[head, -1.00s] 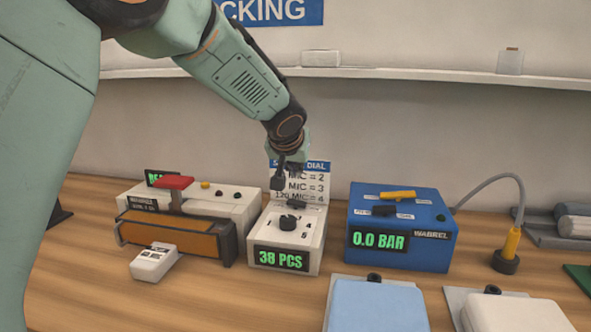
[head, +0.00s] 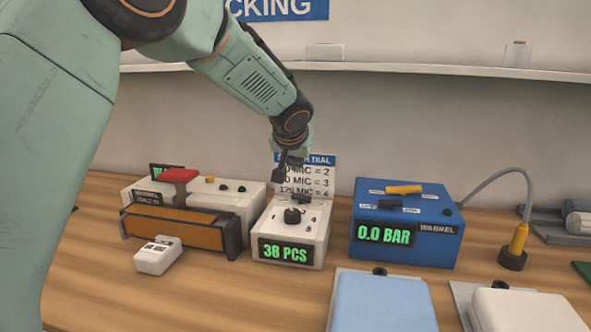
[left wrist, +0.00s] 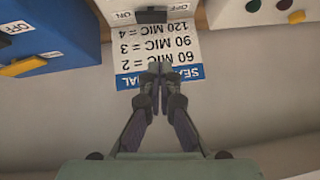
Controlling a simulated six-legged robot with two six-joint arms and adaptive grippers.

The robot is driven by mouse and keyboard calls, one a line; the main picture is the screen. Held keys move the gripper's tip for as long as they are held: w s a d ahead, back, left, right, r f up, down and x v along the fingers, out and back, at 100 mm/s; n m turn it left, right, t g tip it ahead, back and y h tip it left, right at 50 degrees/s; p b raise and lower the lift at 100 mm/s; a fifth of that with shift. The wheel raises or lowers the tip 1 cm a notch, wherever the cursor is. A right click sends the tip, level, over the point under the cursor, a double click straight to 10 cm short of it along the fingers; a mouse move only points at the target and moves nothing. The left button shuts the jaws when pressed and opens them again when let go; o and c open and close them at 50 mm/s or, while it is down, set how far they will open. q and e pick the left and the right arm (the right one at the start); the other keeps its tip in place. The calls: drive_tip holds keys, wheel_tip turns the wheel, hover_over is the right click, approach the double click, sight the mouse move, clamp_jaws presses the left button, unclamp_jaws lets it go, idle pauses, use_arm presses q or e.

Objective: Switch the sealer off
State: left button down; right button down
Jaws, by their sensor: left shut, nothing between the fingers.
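The sealer (head: 225,199) is a white unit with a red handle (head: 179,175) and an orange-brown front bar, at the left of the bench. Right of it stands a white box (head: 262,225) with a black dial (head: 293,215) and a green "38 PCS" display. A black switch (left wrist: 151,16) between ON and OFF labels is at its back edge in the left wrist view. My left gripper (head: 279,178) is shut and empty, above the back of this box, before the dial card (head: 318,162). Its fingertips (left wrist: 158,66) overlap the card in the left wrist view. My right gripper is not in view.
A blue "0.0 BAR" box (head: 440,249) with a yellow lever (head: 404,189) stands to the right. A small white block (head: 157,257) lies before the sealer. Blue (head: 382,302) and white (head: 530,312) pads lie at the front right. A wall is behind.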

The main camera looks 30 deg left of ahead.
use_arm(q)
hover_over(297, 195)
drive_tip(key=s+d, duration=0.2)
drive_tip(key=s, duration=0.1)
drive_tip(key=f, duration=0.5)
drive_tip(key=shift+w+a+f+p, duration=0.15)
drive_tip(key=shift+w+a+p, duration=0.05)
drive_tip(key=shift+p, duration=0.1)
drive_tip(key=f, duration=0.1)
drive_tip(key=f+b, duration=0.1)
drive_tip(key=f, duration=0.1)
drive_tip(key=shift+w+a+f, duration=0.1)
drive_tip(key=shift+a+f, duration=0.15)
drive_tip(key=shift+f+b, duration=0.3)
drive_tip(key=shift+f, duration=0.1)
drive_tip(key=shift+a, duration=0.1)
